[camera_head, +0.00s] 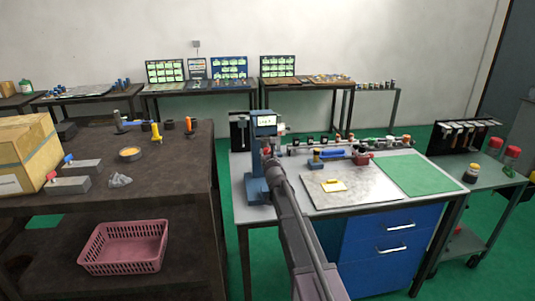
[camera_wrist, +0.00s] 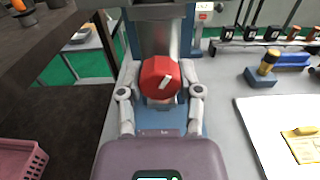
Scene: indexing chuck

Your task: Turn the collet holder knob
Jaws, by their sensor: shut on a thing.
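The collet holder knob is red with a white mark on its face; it shows in the wrist view (camera_wrist: 161,78). It sits low on the front of a blue and grey machine (camera_wrist: 160,18). The machine also stands at the left end of the grey table in the head view (camera_head: 263,125). My gripper (camera_wrist: 160,97) is at the knob, with one finger on each side, and is shut on it. The white mark is tilted, its upper end to the right. In the head view my arm hides the knob and gripper.
The grey table (camera_head: 241,212) bears a white board (camera_head: 370,192), a yellow piece (camera_head: 333,185) and a green mat (camera_head: 425,175). Small tools stand in a row along its back. A dark bench (camera_head: 180,160) with a cardboard box (camera_head: 28,152) is at the left, above a pink basket (camera_head: 125,246).

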